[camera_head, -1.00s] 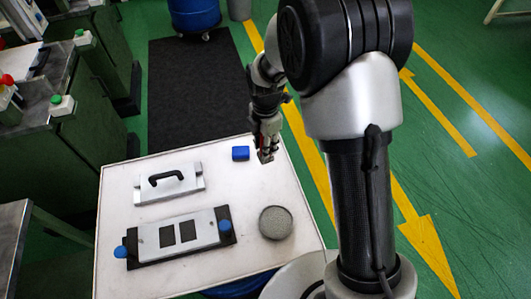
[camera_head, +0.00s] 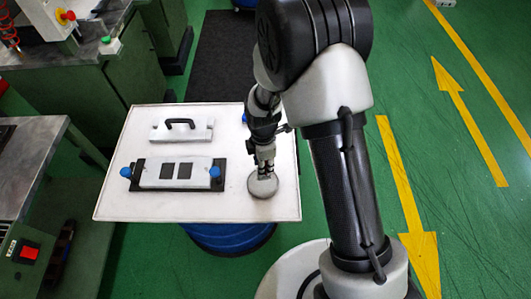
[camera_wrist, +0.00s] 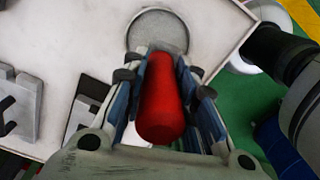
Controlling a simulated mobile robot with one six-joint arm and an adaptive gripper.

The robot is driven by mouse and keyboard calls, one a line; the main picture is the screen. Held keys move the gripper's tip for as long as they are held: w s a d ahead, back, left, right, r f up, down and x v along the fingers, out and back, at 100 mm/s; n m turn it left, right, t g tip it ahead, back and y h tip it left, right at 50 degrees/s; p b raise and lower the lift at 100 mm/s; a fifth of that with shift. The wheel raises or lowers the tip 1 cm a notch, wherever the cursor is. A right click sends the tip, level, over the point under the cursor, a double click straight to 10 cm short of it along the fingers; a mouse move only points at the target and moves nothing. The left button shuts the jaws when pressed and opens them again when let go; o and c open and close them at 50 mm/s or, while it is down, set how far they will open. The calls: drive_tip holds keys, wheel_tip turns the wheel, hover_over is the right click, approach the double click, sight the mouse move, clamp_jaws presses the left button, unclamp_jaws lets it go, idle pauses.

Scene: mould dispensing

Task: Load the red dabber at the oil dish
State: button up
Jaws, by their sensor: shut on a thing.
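My gripper (camera_head: 264,172) is shut on the red dabber (camera_wrist: 161,105), whose red body lies between the fingers in the wrist view. The dabber's lower end shows as a grey block near the dish edge in the wrist view. The oil dish (camera_head: 263,188) is a round grey dish at the right front of the white table; it also shows in the wrist view (camera_wrist: 163,27). In the head view my gripper is over the far part of the dish. I cannot tell whether the dabber touches it.
A mould plate with two dark squares (camera_head: 150,173) and blue knobs lies left of the dish on the white table (camera_head: 120,205). A plate with a black handle (camera_head: 182,131) lies behind it. A blue block (camera_head: 245,118) is partly hidden behind my arm.

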drive_tip(key=shift+w+a+f+b, duration=0.15)
drive_tip(key=shift+f+b, duration=0.15)
drive_tip(key=shift+f, duration=0.3)
drive_tip(key=shift+f+b, duration=1.7)
drive_tip(key=shift+f, duration=0.7)
drive_tip(key=shift+f+b, duration=0.45)
drive_tip(key=shift+f, duration=0.15)
drive_tip(key=shift+r+p, duration=2.55)
drive_tip(key=shift+r, duration=1.05)
drive_tip(key=d+r+m, duration=1.2)
drive_tip(key=m, duration=0.9)
drive_tip(key=shift+d, duration=0.3)
